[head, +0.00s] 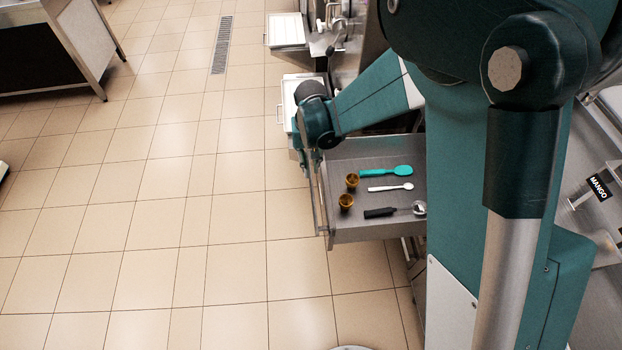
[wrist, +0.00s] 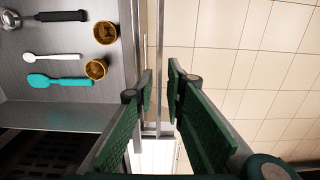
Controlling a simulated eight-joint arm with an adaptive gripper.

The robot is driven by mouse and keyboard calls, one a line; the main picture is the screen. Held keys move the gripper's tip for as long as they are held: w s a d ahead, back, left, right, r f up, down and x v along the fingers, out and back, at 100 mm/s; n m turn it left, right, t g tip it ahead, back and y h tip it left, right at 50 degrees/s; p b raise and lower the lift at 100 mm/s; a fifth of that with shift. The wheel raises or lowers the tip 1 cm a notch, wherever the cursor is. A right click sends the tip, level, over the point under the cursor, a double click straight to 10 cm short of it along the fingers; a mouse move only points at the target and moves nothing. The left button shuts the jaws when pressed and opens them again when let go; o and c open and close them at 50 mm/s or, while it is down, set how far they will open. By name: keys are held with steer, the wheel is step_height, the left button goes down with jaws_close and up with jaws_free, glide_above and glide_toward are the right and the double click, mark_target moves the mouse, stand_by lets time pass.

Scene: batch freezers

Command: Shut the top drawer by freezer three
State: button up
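The open drawer (head: 375,234) juts out to the left, beneath my arm in the head view. It holds two amber cups, a teal spatula, a white spoon and a dark-handled scoop. Its metal front and bar handle (head: 317,207) face left. In the wrist view the drawer (wrist: 128,45) fills the upper left, and the handle bar (wrist: 159,40) runs down the middle. My gripper (wrist: 161,70) is open, its green-padded fingers on either side of the bar's line. I cannot tell whether they touch it. In the head view the fingers are mostly hidden at the drawer's far front corner.
Beyond the drawer, two white-fronted units (head: 287,30) stick out along the same row. A black-and-steel counter (head: 50,50) stands at the far left. A MANGO label (head: 599,187) is at the right. The tiled floor (head: 180,220) left of the drawer is clear.

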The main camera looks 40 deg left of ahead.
mark_target(311, 181)
steer(key=shift+f, duration=0.1)
steer(key=shift+f+b, duration=0.45)
steer(key=shift+f, duration=3.4)
jaws_close()
steer(key=shift+w+d, duration=0.1)
steer(key=w+d+b, duration=0.4)
steer(key=w+d, duration=2.3)
steer(key=shift+b, duration=0.35)
steer(key=shift+a, duration=0.1)
jaws_free()
steer(key=shift+s, duration=0.1)
